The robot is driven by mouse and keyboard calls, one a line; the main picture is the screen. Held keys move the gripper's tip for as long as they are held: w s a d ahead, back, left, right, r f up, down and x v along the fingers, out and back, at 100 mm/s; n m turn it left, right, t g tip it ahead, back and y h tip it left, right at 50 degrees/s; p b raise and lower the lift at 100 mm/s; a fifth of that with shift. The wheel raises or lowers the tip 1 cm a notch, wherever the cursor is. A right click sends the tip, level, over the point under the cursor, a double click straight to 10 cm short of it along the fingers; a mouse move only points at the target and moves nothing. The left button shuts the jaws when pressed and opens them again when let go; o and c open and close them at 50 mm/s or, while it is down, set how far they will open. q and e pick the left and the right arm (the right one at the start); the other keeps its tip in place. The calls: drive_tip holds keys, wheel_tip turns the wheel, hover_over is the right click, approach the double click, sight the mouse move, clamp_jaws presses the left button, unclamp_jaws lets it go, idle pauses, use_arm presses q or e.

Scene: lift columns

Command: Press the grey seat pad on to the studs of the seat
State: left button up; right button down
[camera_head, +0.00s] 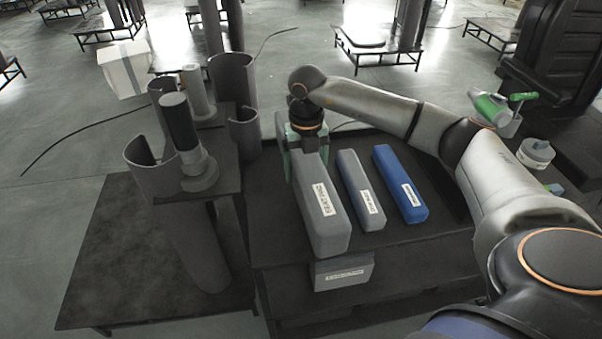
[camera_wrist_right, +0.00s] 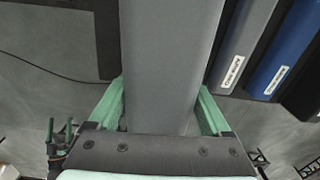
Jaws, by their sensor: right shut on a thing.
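The grey seat pad (camera_head: 318,214) is a long block with a white label, over the near left part of the dark table (camera_head: 428,268). My right gripper (camera_head: 303,140) is shut on its far end. In the right wrist view the pad (camera_wrist_right: 172,60) runs between the green fingers of the gripper (camera_wrist_right: 165,110). I cannot tell whether the pad touches the table. I cannot make out the seat's studs in either view. My left gripper is not in view.
A second grey block (camera_head: 358,182) and a blue block (camera_head: 399,182), both labelled, lie right of the pad. A labelled grey box (camera_head: 343,274) is below the table's front edge.

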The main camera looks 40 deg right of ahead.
sight(309, 157)
drive_tip(key=shift+s+d+r, duration=0.1)
drive_tip(key=shift+s+r, duration=0.15)
drive_tip(key=shift+r, duration=0.4)
drive_tip(key=shift+s+r, duration=0.1)
drive_tip(key=shift+r, duration=2.55)
